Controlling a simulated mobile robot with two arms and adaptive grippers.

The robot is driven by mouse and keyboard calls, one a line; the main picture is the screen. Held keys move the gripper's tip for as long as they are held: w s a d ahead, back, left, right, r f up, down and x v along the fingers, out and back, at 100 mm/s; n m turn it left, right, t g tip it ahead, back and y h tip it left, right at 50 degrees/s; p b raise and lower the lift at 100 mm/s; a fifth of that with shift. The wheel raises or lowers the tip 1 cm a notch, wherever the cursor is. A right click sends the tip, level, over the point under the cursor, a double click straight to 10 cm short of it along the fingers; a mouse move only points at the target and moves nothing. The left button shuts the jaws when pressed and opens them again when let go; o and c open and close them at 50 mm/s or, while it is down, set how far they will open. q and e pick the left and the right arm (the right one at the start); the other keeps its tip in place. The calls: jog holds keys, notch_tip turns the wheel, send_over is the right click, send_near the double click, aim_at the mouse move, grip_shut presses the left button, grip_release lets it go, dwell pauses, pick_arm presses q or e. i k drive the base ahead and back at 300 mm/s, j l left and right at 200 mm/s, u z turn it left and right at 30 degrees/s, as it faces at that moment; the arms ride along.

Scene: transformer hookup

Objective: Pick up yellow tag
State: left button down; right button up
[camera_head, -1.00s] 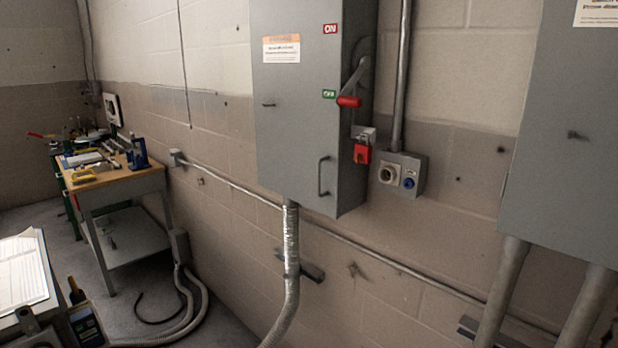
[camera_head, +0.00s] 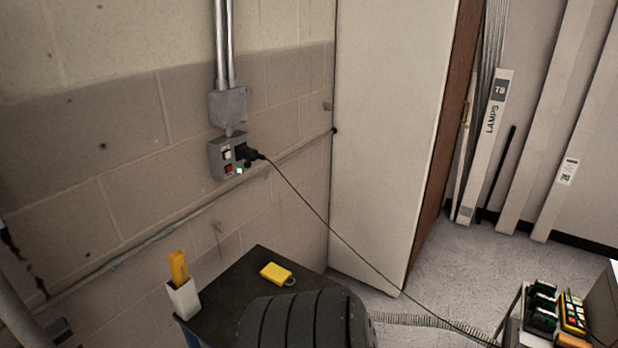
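A small flat yellow tag (camera_head: 276,273) with a grey loop or ring at its right end lies on the dark top of a small table or cart (camera_head: 232,292) at the bottom centre. It is in plain view and nothing touches it from above. Neither of my grippers can be made out in this view.
A dark ribbed rounded shape (camera_head: 305,325) hides the table's front right. A white holder with a yellow object (camera_head: 180,270) stands at its left edge. A black cord runs from the wall outlet box (camera_head: 228,158) down past the white cabinet (camera_head: 385,130). Handheld devices (camera_head: 572,312) sit lower right.

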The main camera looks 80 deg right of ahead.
aim_at(277, 274)
jog(key=z, duration=2.45)
jog(key=i+l+u, duration=0.2)
jog(key=l, duration=0.5)
jog(key=l+u, duration=0.15)
jog(key=l, duration=0.55)
